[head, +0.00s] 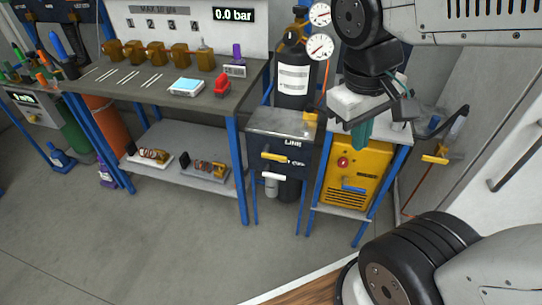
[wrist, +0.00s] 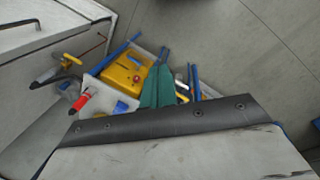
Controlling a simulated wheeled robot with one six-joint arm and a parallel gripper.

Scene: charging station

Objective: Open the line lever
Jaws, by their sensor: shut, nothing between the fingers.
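A dark panel (head: 289,172) under a small metal-topped stand carries a label that seems to read LINE or LINK. A yellow lever (head: 273,156) lies roughly level across its front, with a grey fitting below. Another yellow lever (head: 436,157) sits on a copper pipe at the right wall; it also shows at the upper left of the wrist view (wrist: 70,60). I cannot tell for sure which is the line lever. My gripper (head: 361,134), with teal fingers (wrist: 158,88), is shut and empty. It points down in front of the yellow machine's stand, right of the dark panel, apart from both levers.
A yellow machine (head: 357,174) with a red knob and blue handle sits on the blue-legged stand. A dark gas cylinder (head: 292,80) with gauges stands behind the panel. A workbench (head: 215,102) with brass fittings is left. The floor (head: 180,240) in front is clear.

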